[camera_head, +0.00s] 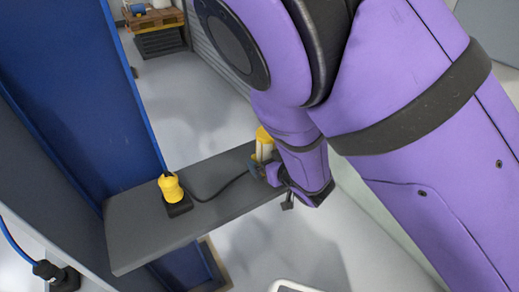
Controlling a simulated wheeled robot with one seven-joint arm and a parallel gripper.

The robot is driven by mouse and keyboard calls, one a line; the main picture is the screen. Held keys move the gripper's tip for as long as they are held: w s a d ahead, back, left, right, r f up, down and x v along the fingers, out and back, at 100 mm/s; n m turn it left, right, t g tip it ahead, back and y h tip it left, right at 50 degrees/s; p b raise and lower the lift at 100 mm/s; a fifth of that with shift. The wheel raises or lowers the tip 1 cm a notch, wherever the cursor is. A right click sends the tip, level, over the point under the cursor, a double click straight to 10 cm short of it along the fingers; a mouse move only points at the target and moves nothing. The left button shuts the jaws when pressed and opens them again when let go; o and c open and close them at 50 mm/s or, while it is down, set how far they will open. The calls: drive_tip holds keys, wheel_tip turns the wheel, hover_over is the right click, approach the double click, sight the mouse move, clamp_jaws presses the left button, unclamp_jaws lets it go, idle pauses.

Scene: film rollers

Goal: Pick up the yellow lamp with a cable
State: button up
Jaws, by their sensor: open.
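A yellow lamp-like piece (170,187) with a black base stands on the left part of a grey shelf. A dark cable (220,188) curves from beside it to the right across the shelf. Near the cable's right end stands a cream, upright piece with a yellow top (265,143). I cannot tell for sure which of the two is the lamp. My gripper (273,180) is at the shelf's right end, beside the cream and yellow piece. My purple arm hides much of the gripper. It is open, and whether its fingers surround that piece cannot be seen.
The grey shelf (135,235) has bare room at its left front. A tall blue panel (75,105) stands at the left. A black plug-like part with a blue cable (52,272) is at lower left.

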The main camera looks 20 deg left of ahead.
drive_tip(key=shift+w+a+f, duration=0.1)
drive_tip(key=shift+w+a, duration=0.05)
drive_tip(key=shift+a, duration=0.05)
drive_tip(key=c, duration=1.1)
